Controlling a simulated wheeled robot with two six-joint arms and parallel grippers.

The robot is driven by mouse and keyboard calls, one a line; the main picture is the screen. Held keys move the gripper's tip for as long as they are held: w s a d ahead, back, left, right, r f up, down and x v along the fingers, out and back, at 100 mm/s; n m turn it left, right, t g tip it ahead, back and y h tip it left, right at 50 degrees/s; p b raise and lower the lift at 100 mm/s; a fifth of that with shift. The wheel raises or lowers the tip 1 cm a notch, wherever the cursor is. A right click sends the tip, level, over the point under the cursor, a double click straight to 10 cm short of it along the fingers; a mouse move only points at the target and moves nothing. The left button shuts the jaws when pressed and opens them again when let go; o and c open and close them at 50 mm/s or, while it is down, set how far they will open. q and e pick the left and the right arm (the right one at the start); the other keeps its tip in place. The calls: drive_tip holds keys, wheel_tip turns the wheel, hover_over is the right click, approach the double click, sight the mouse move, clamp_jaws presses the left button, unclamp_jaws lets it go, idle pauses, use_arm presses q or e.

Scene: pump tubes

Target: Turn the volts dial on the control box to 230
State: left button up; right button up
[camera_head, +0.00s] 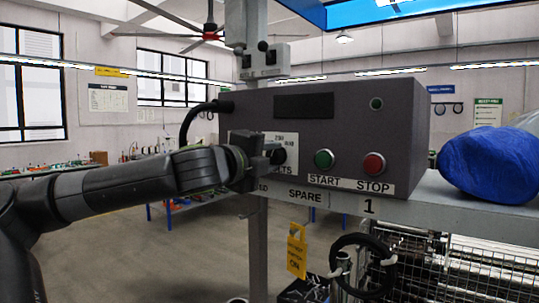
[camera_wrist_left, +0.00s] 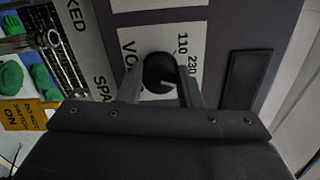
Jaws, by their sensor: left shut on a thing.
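The grey control box (camera_head: 340,120) stands on a shelf in the middle of the head view. Its black volts dial (camera_head: 279,156) sits on a white label plate on the front, left of the START and STOP buttons. My left gripper (camera_head: 270,154) reaches in from the left and is shut on the dial. In the left wrist view the dial (camera_wrist_left: 160,72) lies between the two fingers (camera_wrist_left: 160,88). The 110 and 230 marks (camera_wrist_left: 188,56) show beside it. A pale line shows on the dial, but I cannot tell which mark it points to. My right gripper is not in view.
A black cable (camera_head: 188,120) leaves the box's left side. A blue bundle (camera_head: 488,165) lies on the shelf at right. A yellow tag (camera_head: 297,250) hangs below.

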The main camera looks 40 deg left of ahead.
use_arm(q)
drive_tip(key=shift+n, duration=2)
drive_tip(key=o, duration=1)
